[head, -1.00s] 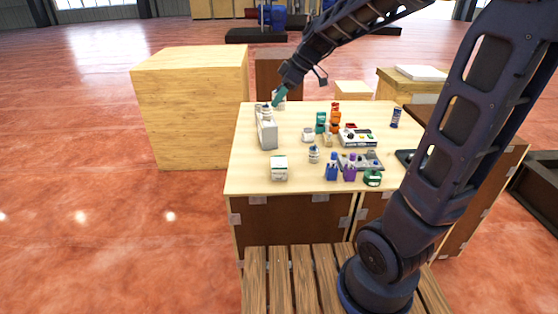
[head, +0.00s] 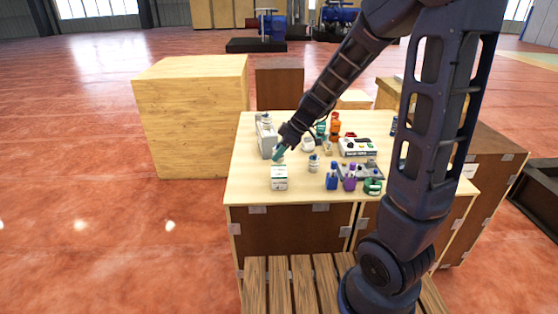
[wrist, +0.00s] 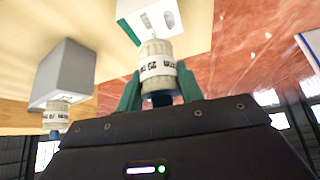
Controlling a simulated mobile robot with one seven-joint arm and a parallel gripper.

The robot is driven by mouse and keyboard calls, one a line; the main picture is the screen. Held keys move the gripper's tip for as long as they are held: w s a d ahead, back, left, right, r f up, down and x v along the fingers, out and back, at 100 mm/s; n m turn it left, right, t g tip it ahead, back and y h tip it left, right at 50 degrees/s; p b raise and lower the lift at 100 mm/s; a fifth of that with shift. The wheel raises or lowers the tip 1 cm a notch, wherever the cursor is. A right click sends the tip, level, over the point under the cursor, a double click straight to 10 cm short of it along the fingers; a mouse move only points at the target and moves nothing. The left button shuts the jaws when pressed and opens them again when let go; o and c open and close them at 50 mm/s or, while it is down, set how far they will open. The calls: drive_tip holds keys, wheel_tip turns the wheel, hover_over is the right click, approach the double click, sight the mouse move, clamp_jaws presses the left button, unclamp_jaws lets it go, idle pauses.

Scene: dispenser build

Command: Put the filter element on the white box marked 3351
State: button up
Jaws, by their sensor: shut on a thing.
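The filter element (wrist: 158,68) is a cream-white cylinder with dark print and a dark end. My gripper (wrist: 160,88), with green fingers, is shut around it. In the head view my gripper (head: 279,153) is above and just behind the small white box (head: 279,179) near the table's front left. The white box also shows at the top of the wrist view (wrist: 135,12), beyond the filter element, which overlaps its edge. I cannot tell whether they touch. The number on the box is too small to read. The fingers mostly hide the element in the head view.
A grey box (head: 266,142) stands behind on the left of the table (head: 245,185); a similar white cylinder (wrist: 56,116) is beside it. Blue, purple and green items (head: 350,182) and a white-topped kit (head: 357,148) stand to the right. The table's front left corner is clear.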

sight(279, 160)
drive_tip(key=shift+f, duration=1.75)
drive_tip(key=shift+f, duration=0.1)
drive_tip(key=o, duration=1)
drive_tip(key=shift+d+r, duration=0.1)
drive_tip(key=shift+r, duration=0.25)
drive_tip(key=w+v, duration=0.1)
drive_tip(key=v, duration=0.9)
drive_tip(key=s+d+r+m+t+h, duration=0.1)
drive_tip(key=s+d+r+m+h, duration=0.2)
drive_tip(key=s+d+m, duration=0.5)
drive_tip(key=s+d+r+m+t+h, duration=0.2)
drive_tip(key=s+d+r+m, duration=0.3)
drive_tip(key=s+d+m, duration=0.3)
drive_tip(key=shift+s+d+r+t+h, duration=0.35)
drive_tip(key=shift+s+d+h, duration=0.4)
drive_tip(key=shift+d, duration=0.45)
